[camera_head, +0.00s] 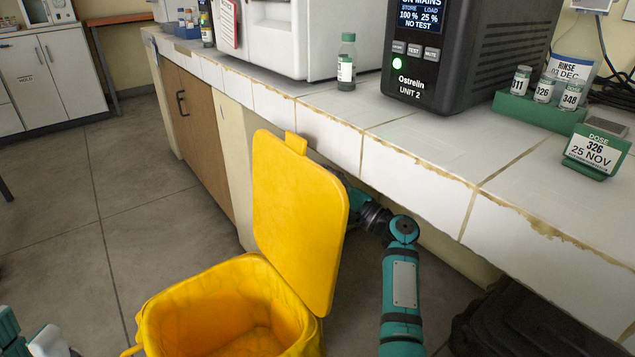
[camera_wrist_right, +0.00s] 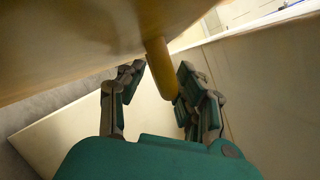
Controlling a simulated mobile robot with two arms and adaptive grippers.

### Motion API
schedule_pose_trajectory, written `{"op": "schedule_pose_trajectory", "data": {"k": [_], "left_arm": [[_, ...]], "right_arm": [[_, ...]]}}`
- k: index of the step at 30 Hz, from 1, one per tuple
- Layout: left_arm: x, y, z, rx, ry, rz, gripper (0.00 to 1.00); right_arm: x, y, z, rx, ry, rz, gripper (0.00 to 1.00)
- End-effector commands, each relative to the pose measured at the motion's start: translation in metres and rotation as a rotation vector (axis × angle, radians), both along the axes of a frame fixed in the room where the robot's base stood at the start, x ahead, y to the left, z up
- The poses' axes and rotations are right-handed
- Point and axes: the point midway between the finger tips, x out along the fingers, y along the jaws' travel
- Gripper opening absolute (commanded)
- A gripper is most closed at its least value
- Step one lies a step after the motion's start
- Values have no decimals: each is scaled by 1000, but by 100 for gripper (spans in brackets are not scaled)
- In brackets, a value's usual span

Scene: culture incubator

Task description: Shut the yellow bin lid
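The yellow bin (camera_head: 235,305) stands on the floor in front of the bench. Its yellow lid (camera_head: 298,215) is open and stands steeply upright on the bench side, with a small tab (camera_head: 296,143) on its top edge. My right arm reaches behind the lid, which hides its gripper in the head view. In the right wrist view my right gripper (camera_wrist_right: 160,80) has its fingers apart, with a yellow bar-like piece (camera_wrist_right: 158,66) between them, nearer the right finger. Contact is unclear. Teal and pale parts of my left arm show at the bottom left corner; its finger state is unclear.
The tiled bench (camera_head: 420,160) overhangs my right arm, its edge close to the lid. On it stand a bottle (camera_head: 346,62), a black power unit (camera_head: 470,50) and a green vial rack (camera_head: 540,110). A dark bag (camera_head: 530,320) lies below right. Floor at left is clear.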

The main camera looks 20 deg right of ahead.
Motion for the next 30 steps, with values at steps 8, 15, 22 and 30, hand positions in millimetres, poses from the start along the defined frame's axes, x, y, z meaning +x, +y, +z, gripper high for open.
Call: {"op": "schedule_pose_trajectory", "data": {"k": [8,15,22,30], "left_arm": [[-1,0,0,-2,-5,-1,40],[-1,0,0,-1,-4,-1,40],[-1,0,0,-1,-3,-1,40],[-1,0,0,-1,-3,-1,40]], "right_arm": [[1,1,1,0,-1,-1,34],[1,1,1,0,-1,-1,3],[1,0,0,0,0,0,0],[1,1,0,-5,-1,-1,0]]}}
